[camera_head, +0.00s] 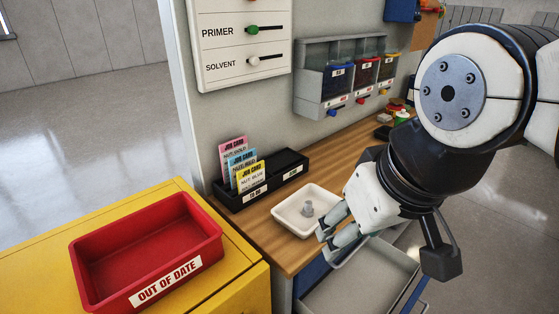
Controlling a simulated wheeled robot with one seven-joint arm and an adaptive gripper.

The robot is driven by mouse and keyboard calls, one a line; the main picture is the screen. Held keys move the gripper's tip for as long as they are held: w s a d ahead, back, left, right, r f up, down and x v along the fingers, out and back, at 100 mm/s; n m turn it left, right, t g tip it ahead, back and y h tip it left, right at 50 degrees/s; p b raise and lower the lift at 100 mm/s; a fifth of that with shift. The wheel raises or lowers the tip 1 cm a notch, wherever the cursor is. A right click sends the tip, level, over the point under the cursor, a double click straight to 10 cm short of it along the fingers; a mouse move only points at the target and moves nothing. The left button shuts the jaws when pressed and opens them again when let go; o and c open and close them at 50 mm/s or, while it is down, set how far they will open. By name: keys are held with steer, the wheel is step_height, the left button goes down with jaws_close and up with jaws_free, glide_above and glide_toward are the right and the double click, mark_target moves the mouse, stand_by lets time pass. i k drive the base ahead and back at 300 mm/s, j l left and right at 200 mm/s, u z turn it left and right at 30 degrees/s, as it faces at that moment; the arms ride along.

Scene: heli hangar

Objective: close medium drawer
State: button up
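A grey drawer (362,283) stands pulled out from below the wooden workbench, at the bottom right of the view. Its inside looks empty in the part that shows. Its lower end is cut off by the frame, and no label or size mark shows. Blue cabinet parts show beside it. My gripper (327,245) hangs near the bench's front edge, in front of the white tray and seen above the drawer's back part. Its two fingers point to the lower left and hold nothing visible. Their gap is too unclear to tell open from shut. I cannot tell whether it touches the drawer.
A white tray (287,216) with a small grey part lies on the wooden bench (262,232). A black job card holder (233,201) stands behind it. A red "OUT OF DATE" bin (200,278) sits on a yellow cabinet (245,285) at left. Wall bins (318,103) hang above.

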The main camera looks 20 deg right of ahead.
mark_target(376, 278)
steer(key=k+l+z, duration=0.1)
steer(key=l+z, duration=0.55)
steer(key=k+j+u, duration=0.2)
steer(key=k+j, duration=0.45)
